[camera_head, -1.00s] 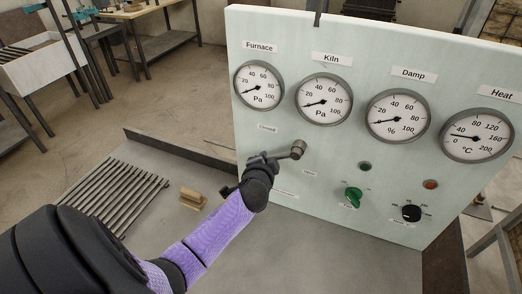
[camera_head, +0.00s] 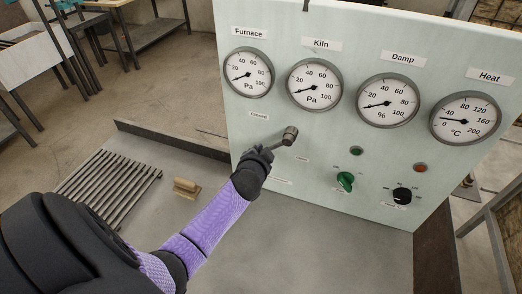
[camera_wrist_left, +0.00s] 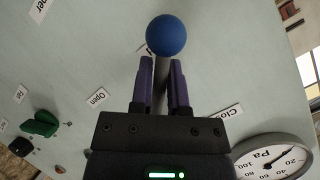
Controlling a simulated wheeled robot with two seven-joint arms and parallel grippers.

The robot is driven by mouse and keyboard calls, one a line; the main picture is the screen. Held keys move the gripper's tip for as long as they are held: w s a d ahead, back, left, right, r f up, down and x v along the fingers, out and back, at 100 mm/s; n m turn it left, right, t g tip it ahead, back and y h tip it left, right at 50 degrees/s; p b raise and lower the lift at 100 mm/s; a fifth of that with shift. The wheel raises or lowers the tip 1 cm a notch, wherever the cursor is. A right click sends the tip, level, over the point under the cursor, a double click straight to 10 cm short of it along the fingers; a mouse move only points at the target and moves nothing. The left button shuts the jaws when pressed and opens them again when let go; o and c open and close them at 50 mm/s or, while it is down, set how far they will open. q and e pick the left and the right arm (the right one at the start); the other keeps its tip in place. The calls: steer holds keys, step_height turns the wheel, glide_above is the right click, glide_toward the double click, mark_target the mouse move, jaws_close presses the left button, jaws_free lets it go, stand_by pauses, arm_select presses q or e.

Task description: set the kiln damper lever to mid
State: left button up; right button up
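The kiln damper lever's grey hub (camera_head: 290,135) sits on the pale panel below the Kiln gauge. Its shaft points down and left, between the "Closed" label (camera_head: 258,116) and the "Open" label (camera_head: 302,158). My left gripper (camera_head: 262,153) is at the shaft and hides its outer end in the head view. In the left wrist view, the fingers (camera_wrist_left: 161,80) are shut around the lever's shaft, and its blue ball knob (camera_wrist_left: 166,36) shows beyond the fingertips. The "Open" label (camera_wrist_left: 97,97) and "Closed" label (camera_wrist_left: 228,112) lie on either side. My right gripper is out of view.
Round gauges, including the Kiln gauge (camera_head: 314,84), line the panel (camera_head: 245,150) above. A green knob (camera_head: 345,181) and a black knob (camera_head: 402,196) are lower right. A rod rack (camera_head: 110,185) and wooden block (camera_head: 186,188) lie on the grey bench. The bench front is clear.

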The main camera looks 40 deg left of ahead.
arm_select(q)
steer(key=o, duration=0.4)
steer(key=shift+c, duration=0.2)
steer(key=p+v, duration=0.2)
steer(key=v, duration=0.8)
steer(key=shift+p, duration=0.4)
steer(key=shift+f, duration=0.1)
